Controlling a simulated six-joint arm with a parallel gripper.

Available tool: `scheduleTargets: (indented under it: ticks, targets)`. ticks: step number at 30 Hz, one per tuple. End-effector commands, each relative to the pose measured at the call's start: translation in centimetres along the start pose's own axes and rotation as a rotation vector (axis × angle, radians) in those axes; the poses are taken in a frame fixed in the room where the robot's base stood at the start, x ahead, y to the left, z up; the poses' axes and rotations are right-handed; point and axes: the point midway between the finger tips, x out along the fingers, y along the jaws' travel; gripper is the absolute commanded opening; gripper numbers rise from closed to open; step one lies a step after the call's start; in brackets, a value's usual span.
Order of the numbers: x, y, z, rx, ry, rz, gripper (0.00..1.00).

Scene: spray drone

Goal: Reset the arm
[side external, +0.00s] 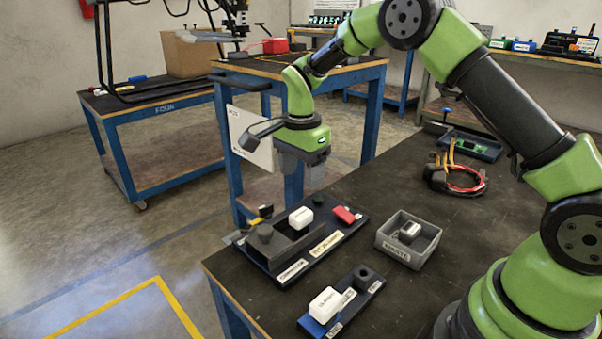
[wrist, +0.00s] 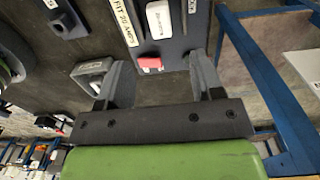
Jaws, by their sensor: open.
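My gripper (side external: 303,173) hangs from my green arm, pointing down, above and behind the fixture board on the dark bench. Its two grey fingers are apart with nothing between them; they also show spread in the wrist view (wrist: 160,80). The dark fixture board (side external: 330,248) carries a grey channel with a round knob (side external: 265,232), a white block (side external: 300,218) and a red block (side external: 344,214). In the wrist view the red and white block (wrist: 150,64) appears between the fingers, well beyond them.
A grey labelled bin (side external: 407,256) holds a small grey part. A smaller board (side external: 370,287) with a white block (side external: 328,304) is near the front edge. Red and black cables (side external: 455,180) lie farther back. A blue-framed table (side external: 375,118) stands behind my gripper.

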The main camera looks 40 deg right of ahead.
Motion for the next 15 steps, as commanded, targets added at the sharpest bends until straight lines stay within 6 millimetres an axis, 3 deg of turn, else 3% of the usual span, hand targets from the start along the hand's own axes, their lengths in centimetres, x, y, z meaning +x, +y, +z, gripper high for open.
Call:
scheduleTargets:
  ticks: [9, 11, 15]
  targets:
    - [-0.5, 0.1, 0.1, -0.013, -0.002, -0.008, 0.61]
    - [-1.5, 0.3, 0.2, -0.038, -0.006, -0.024, 0.61]
    - [-5.9, 2.0, 0.7, -0.167, -0.017, -0.098, 0.61]
